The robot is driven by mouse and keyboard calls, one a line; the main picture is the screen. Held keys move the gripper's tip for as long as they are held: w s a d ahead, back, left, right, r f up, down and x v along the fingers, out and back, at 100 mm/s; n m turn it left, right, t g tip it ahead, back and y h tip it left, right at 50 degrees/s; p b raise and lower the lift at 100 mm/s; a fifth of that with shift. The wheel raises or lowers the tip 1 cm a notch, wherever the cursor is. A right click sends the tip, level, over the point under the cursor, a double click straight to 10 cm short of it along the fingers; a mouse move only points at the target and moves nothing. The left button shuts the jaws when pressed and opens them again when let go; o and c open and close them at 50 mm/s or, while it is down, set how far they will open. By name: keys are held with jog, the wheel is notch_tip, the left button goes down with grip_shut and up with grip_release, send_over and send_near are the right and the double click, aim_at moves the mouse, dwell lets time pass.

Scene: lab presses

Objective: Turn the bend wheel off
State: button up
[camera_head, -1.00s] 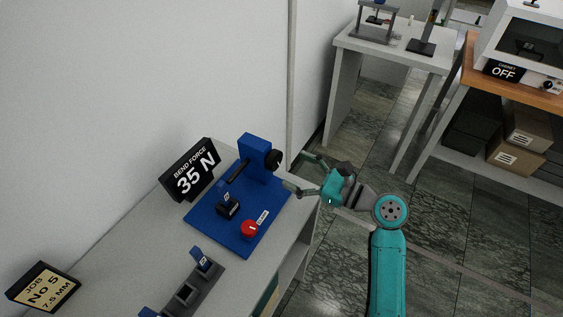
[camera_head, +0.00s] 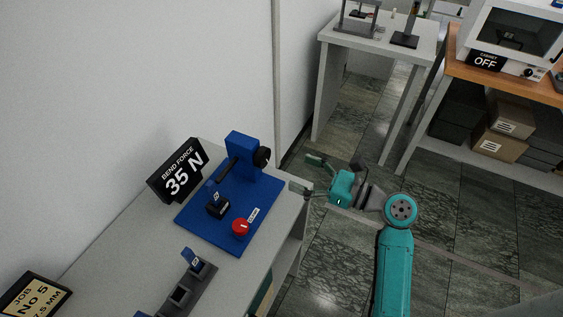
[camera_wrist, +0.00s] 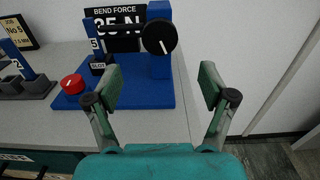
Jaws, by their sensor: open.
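The bend wheel, a black round knob with a white mark (camera_wrist: 159,38), sits on the front of the blue upright of the bend press. It also shows in the head view (camera_head: 262,158) at the right side of the blue post (camera_head: 240,155). The mark points down and slightly right in the wrist view. A black sign (camera_head: 178,170) reads BEND FORCE 35 N. My gripper (camera_head: 306,175) is open and empty, to the right of the wheel and apart from it. In the wrist view its fingers (camera_wrist: 160,85) stand wide apart below the wheel.
The blue base (camera_head: 225,238) carries a red knob (camera_head: 241,226) and a small black block (camera_head: 217,208). A grey rack (camera_head: 200,272) and a JOB No 5 sign (camera_head: 32,297) stand nearer. A wall is behind; open floor lies right of the bench.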

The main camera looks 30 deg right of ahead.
aim_at(266, 158)
jog(key=w+a, duration=0.2)
jog(key=w, duration=0.1)
jog(key=w+a+m, duration=0.1)
jog(key=w+a, duration=0.1)
jog(key=w, duration=0.1)
jog(key=w+a+m, duration=0.1)
jog(key=w+a, duration=0.1)
jog(key=w, duration=0.1)
jog(key=shift+a, duration=0.3)
jog(key=c, duration=1.2)
